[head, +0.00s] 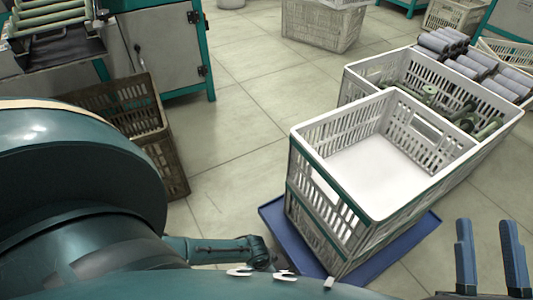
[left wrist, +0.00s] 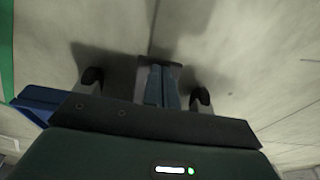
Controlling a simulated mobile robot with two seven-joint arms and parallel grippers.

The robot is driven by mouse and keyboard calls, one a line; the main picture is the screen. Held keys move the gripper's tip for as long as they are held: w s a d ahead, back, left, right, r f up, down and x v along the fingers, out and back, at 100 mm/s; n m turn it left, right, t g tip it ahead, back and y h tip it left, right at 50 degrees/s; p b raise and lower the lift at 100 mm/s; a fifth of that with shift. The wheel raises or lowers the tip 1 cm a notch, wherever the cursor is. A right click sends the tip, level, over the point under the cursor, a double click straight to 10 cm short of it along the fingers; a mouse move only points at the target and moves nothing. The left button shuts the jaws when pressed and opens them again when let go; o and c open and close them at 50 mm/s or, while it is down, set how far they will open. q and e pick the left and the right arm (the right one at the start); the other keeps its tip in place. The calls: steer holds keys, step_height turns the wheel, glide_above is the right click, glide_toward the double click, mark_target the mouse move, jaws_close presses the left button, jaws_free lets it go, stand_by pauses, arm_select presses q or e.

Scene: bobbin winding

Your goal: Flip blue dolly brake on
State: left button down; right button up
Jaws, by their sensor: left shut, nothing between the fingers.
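The blue dolly (head: 408,247) stands on the floor under a stack of white and green crates. Its near edge is partly hidden by my own body. A small pale tab (head: 328,282) shows at that edge; I cannot tell whether it is the brake or how it is set. In the left wrist view, a blue piece (left wrist: 38,102) that looks like the dolly shows at the left. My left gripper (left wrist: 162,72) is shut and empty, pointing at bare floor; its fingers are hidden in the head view. My right gripper (head: 486,228) is open and empty, right of the dolly.
The top front crate (head: 293,195) on the dolly is empty. A crate behind it (head: 516,122) holds green bobbins, with grey rolls (head: 468,66) beyond. A brown crate (head: 172,165) stands at left by a grey and green machine (head: 165,50). Floor between is clear.

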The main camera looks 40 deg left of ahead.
arm_select(q)
steer(key=shift+r, duration=0.1)
arm_select(e)
steer(key=shift+r, duration=0.1)
